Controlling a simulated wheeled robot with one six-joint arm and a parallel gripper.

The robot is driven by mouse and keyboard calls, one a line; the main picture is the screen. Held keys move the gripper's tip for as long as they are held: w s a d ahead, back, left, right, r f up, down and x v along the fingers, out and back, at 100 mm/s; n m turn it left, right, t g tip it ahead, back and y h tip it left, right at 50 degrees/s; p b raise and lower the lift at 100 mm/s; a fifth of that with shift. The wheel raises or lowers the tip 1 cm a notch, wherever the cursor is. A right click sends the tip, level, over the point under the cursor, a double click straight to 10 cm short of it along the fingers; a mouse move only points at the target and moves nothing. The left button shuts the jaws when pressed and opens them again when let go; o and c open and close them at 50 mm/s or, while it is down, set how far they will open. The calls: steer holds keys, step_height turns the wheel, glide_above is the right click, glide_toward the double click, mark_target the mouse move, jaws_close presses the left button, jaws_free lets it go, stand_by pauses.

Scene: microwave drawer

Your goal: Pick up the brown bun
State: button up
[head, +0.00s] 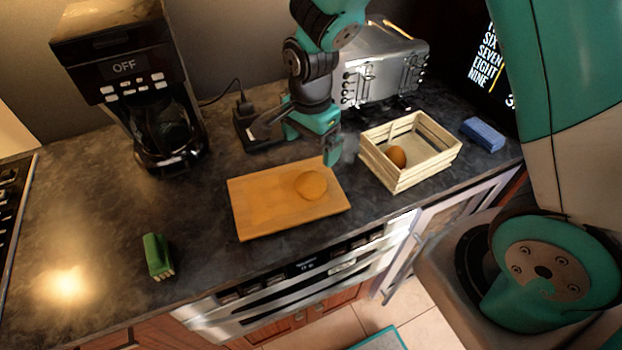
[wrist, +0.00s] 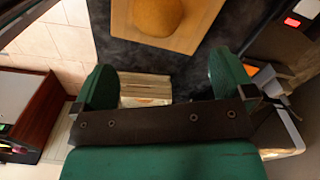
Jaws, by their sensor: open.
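The brown bun (head: 311,185) lies on the right part of a wooden cutting board (head: 256,212) on the dark counter. In the wrist view the bun (wrist: 158,14) shows at the top edge, partly cut off, on the board (wrist: 198,22). My gripper (head: 318,142) is above and behind the board's right side, apart from the bun. In the wrist view its two green fingers (wrist: 160,80) are spread wide with nothing between them.
A wooden crate (head: 437,150) holding a brown egg-like item (head: 396,156) stands right of the board. A blue block (head: 483,133) lies farther right, a toaster (head: 385,68) behind. A coffee maker (head: 135,90) stands at left, a green sponge-like block (head: 157,256) at front left.

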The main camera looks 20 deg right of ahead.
mark_target(311, 178)
step_height(311, 178, down, 6)
steer(key=shift+f+p, duration=0.25)
steer(key=shift+p, duration=0.45)
steer(key=f+p, duration=0.1)
steer(key=f, duration=0.1)
steer(key=f+p, duration=0.1)
steer(key=f, duration=0.1)
steer(key=shift+s+a+p, duration=0.1)
steer(key=shift+s+p, duration=0.1)
steer(key=shift+p, duration=0.1)
steer(key=shift+f, duration=0.65)
steer(key=c, duration=0.9)
